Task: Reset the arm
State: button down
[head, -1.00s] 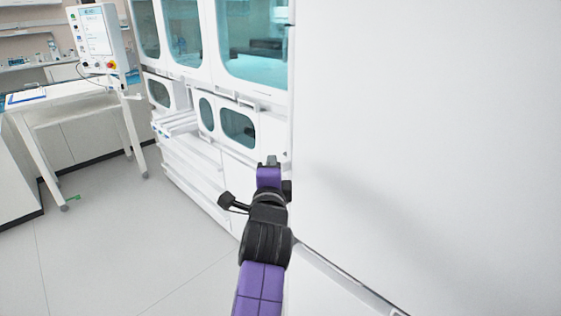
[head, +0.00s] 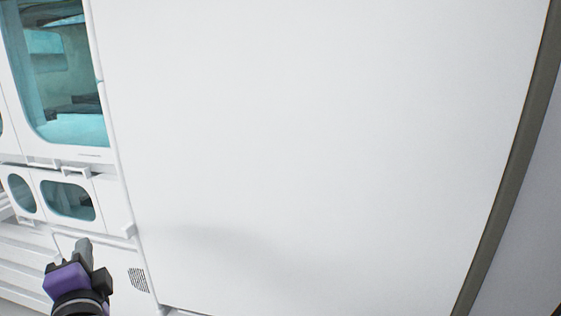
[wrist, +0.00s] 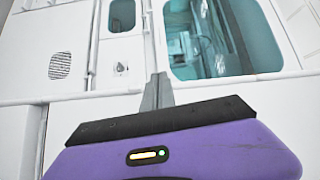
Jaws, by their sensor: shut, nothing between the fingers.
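My gripper (head: 83,252) is at the lower left of the head view, with a purple body, black base and grey fingers. The fingers are together with nothing between them. In the wrist view my gripper (wrist: 158,85) points up toward the white machine front (wrist: 120,60). No object is held. A gap between the fingertips and the machine front cannot be judged.
A large white panel (head: 320,130) fills most of the head view. Teal windows (head: 65,90) of the machine are at the left, above smaller windows (head: 68,200). A dark vertical edge (head: 510,160) runs down the right side. A vent grille (head: 138,280) is low on the machine.

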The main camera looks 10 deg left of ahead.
jog(key=d+r+n+t+y, duration=0.1)
jog(key=d+r+n+t, duration=0.25)
jog(key=d+n, duration=0.45)
jog(key=s+d+f+n+h, duration=0.15)
jog(key=d+f, duration=0.25)
jog(key=d, duration=0.6)
jog(key=s+d+f+n, duration=0.2)
jog(key=d+f, duration=0.2)
jog(key=d, duration=0.6)
jog(key=s+d+f+n, duration=0.2)
jog(key=d+f, duration=0.3)
jog(key=d, duration=0.6)
jog(key=s+d+f+m+g+h, duration=0.1)
jog(key=s+d+f+h, duration=0.3)
jog(key=s+d, duration=0.8)
jog(key=s+d+f+m+g+h, duration=0.1)
jog(key=s+d+f+m+h, duration=0.3)
jog(key=s+d+h, duration=0.4)
jog(key=s+d+f, duration=0.1)
jog(key=s+d, duration=0.3)
jog(key=s, duration=0.3)
jog(key=shift+s, duration=0.3)
jog(key=shift+m, duration=0.25)
